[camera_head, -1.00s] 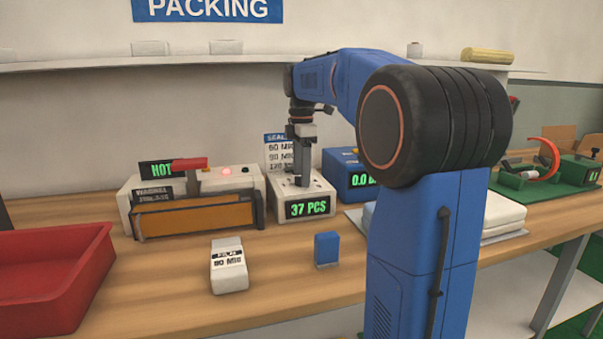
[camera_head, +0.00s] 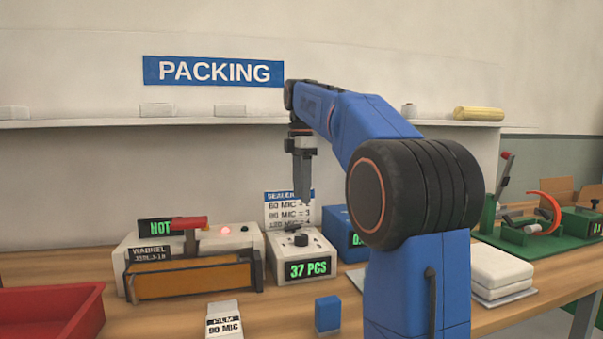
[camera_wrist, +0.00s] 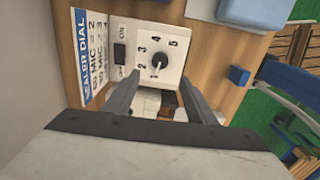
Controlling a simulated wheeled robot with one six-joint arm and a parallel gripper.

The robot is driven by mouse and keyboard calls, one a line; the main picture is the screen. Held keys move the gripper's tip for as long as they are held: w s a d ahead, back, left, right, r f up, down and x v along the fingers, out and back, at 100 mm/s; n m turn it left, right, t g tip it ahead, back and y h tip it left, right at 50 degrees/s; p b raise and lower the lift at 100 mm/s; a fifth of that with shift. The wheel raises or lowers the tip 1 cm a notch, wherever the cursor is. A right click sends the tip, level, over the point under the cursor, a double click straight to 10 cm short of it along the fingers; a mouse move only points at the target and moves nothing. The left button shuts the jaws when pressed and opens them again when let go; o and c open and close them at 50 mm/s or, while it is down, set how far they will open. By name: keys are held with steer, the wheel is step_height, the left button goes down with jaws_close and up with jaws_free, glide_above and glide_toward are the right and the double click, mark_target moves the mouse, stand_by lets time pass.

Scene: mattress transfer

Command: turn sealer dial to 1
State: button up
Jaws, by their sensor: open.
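The sealer's dial box (camera_head: 325,268) is white, with a green "37 PCS" display on its front and a black dial knob (camera_head: 301,239) on top. In the wrist view the knob (camera_wrist: 158,60) sits among the numbers 1 to 5. Its pointer appears to face the 1, though it is small. My gripper (camera_head: 306,198) hangs above the box, apart from the knob. In the wrist view its open fingers (camera_wrist: 159,80) point toward the dial with nothing between them. A sealer dial chart (camera_head: 289,210) stands behind the box; it lists film thicknesses against numbers.
The sealer (camera_head: 190,262) with a red handle and "HOT" sign stands left of the box. A blue scale (camera_head: 340,228) is to the right. A red tray (camera_head: 50,315), a film pack (camera_head: 224,320) and a blue block (camera_head: 328,314) are in front. A shelf (camera_head: 130,123) runs behind.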

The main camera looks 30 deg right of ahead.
steer(key=shift+r, duration=2.45)
steer(key=shift+s, duration=0.1)
